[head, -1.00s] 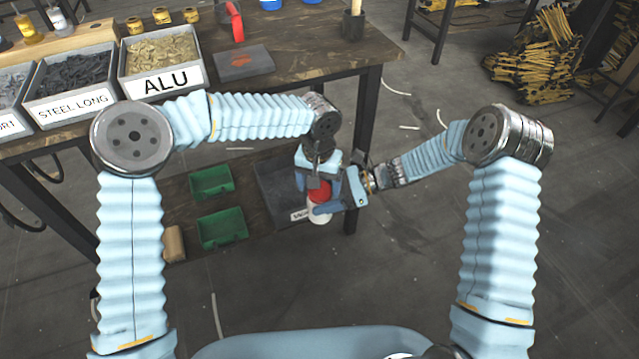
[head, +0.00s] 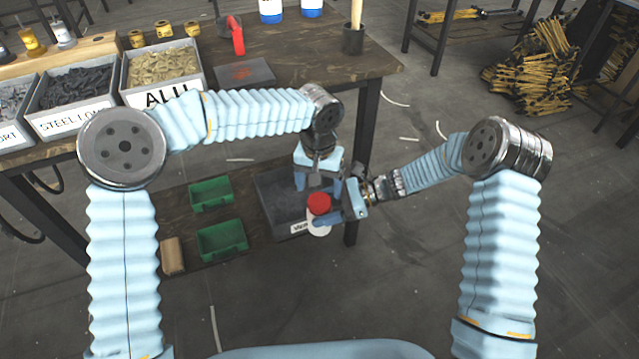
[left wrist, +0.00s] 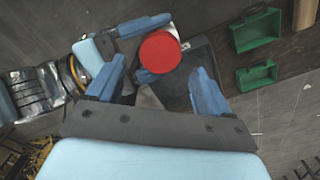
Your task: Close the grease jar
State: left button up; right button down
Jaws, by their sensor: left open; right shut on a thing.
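The grease jar is white (head: 319,229) with a red lid (head: 319,204) on its top. My right gripper (head: 331,212) is shut on the jar, its fingers on either side, and holds it in front of the table's lower shelf. My left gripper (head: 318,188) is open just above the lid, pointing down. In the left wrist view the red lid (left wrist: 159,52) lies beyond the open left fingers (left wrist: 157,88), apart from them. The white side of the jar (left wrist: 172,33) shows past the lid's edge. How tightly the lid sits cannot be told.
A grey bin (head: 268,203) and two green trays (head: 222,240) stand on the lower shelf. The tabletop holds bins of rivets (head: 160,66), a flat grey plate (head: 246,72) and a dark cup (head: 353,40).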

aim_at(319, 201)
pick_arm(q)
notch_tip(319, 201, up, 2)
jog(key=n, duration=0.5)
jog(key=shift+r, duration=0.15)
jog(key=r+n, duration=0.1)
jog(key=n, duration=0.1)
jog(key=shift+n, duration=0.3)
jog(key=shift+f, duration=3.95)
